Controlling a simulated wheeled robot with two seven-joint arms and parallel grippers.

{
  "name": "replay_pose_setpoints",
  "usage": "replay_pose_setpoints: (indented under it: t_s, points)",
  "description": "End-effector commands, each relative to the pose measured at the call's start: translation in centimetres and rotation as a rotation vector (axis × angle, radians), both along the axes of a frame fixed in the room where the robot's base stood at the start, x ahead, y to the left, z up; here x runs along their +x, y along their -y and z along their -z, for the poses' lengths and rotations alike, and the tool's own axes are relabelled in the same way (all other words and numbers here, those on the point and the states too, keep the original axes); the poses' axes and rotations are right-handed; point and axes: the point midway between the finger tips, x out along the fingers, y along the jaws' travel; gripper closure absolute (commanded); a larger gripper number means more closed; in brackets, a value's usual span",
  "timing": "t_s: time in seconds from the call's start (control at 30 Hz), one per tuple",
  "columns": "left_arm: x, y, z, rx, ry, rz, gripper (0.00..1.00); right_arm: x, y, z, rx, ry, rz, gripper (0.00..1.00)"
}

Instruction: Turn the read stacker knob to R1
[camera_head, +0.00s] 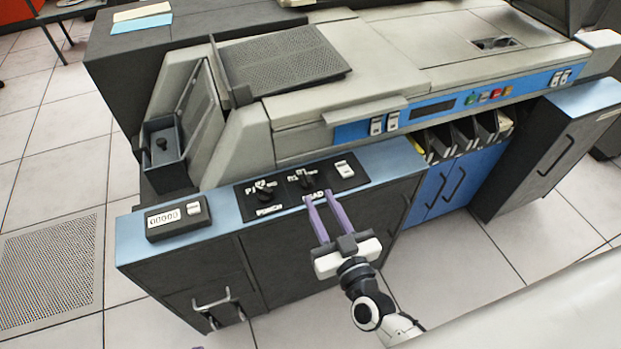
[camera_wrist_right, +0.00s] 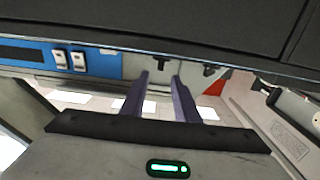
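The read stacker knob (camera_head: 306,181) is a small black knob on the black panel of the blue-topped cabinet, above a partly covered label ending in "EAD". My right gripper (camera_head: 320,194) has two purple fingers, spread apart, with tips near the panel's front edge just below this knob. In the right wrist view the fingers (camera_wrist_right: 160,76) are also apart. A small dark shape shows between them, but I cannot tell if it is the knob. The fingers are not closed on anything. The knob's setting is too small to read. My left gripper is not in view.
The punch knob (camera_head: 264,196) sits left of the read knob. A white switch (camera_head: 345,169) is to its right. A counter box (camera_head: 179,217) stands at the cabinet's left end. The large grey machine (camera_head: 375,50) rises behind. Floor is clear in front.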

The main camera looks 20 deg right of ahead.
Motion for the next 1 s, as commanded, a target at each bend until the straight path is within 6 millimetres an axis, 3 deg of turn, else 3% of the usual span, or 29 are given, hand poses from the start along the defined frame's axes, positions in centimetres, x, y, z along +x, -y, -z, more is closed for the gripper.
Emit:
replay_pose_setpoints:
  t_s: [0.1, 0.33, 0.5, 0.77, 0.93, 1.0]
  points:
    - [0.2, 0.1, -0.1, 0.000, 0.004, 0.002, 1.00, 2.5, -0.1, -0.2, 0.000, 0.003, -0.001, 0.72]
    - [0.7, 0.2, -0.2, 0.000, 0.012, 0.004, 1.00, 5.9, -0.2, 0.0, 0.001, 0.000, -0.001, 0.72]
    - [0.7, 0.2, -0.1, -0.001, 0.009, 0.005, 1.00, 7.0, -0.3, 0.0, 0.000, -0.001, -0.002, 0.72]
    - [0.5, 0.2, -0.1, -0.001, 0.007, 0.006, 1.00, 7.0, -0.3, 0.0, 0.001, -0.001, -0.002, 0.72]
    - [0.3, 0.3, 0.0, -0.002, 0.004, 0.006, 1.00, 7.0, -0.3, 0.0, 0.001, -0.001, -0.002, 0.99]
    - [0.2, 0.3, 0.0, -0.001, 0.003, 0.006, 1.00, 7.0, -0.3, 0.0, 0.001, -0.001, -0.002, 1.00]
